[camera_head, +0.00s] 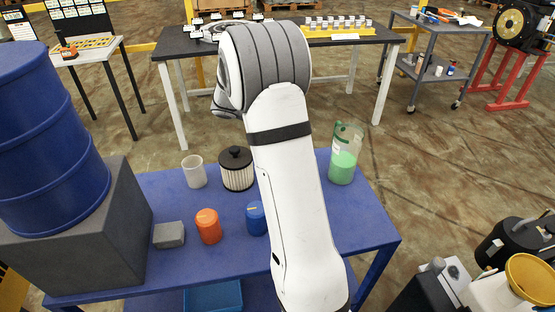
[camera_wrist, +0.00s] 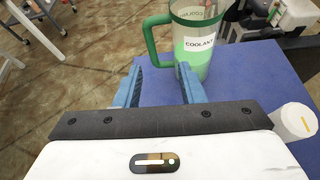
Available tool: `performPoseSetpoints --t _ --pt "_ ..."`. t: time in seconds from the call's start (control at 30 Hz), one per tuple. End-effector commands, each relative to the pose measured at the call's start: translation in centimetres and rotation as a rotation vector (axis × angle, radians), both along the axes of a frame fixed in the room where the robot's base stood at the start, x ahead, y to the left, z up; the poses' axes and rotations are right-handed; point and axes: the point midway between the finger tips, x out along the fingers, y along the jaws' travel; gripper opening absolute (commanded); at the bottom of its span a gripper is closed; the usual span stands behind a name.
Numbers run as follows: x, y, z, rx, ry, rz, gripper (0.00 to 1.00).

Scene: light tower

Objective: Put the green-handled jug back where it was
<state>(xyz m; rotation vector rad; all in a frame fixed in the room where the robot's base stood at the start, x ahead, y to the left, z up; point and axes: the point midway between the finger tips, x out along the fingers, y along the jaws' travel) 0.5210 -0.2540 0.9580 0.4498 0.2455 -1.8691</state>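The green-handled jug (camera_head: 344,155) is clear, holds green liquid and stands upright near the right end of the blue table (camera_head: 375,238). In the wrist view the jug (camera_wrist: 197,38) shows a "COOLANT" label, with its green handle on the left side. My gripper (camera_wrist: 161,70) is open, its two blue fingers apart and pointing toward the jug. The lower part of the handle appears between the fingertips in the picture; I cannot tell whether it is actually between them. In the head view my arm hides the gripper.
On the blue table are a white cup (camera_head: 194,171), a black-topped filter (camera_head: 237,169), an orange container (camera_head: 208,226), a blue container (camera_head: 256,218) and a grey block (camera_head: 169,235). A blue drum (camera_head: 48,145) stands left. A black-topped table (camera_head: 285,35) stands behind, across open floor.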

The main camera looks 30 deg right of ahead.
Motion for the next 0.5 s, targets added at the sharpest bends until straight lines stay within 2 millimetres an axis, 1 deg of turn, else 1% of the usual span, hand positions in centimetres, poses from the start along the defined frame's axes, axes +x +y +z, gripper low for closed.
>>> performPoseSetpoints --t 0.03,0.07,0.17,0.2,0.37,0.5 --pt "-1.2 1.0 0.7 0.035 -0.060 -0.023 0.36" --pt "-2.0 1.8 0.8 0.063 -0.103 -0.043 0.36" --pt "-5.2 5.0 1.2 0.176 -0.273 -0.133 0.36" --pt "-6.5 6.4 1.3 0.224 -0.344 -0.177 0.36" --pt "-11.6 12.3 1.3 0.415 -0.614 -0.373 0.36" --pt "-15.7 17.3 1.0 0.579 -0.827 -0.579 0.36"
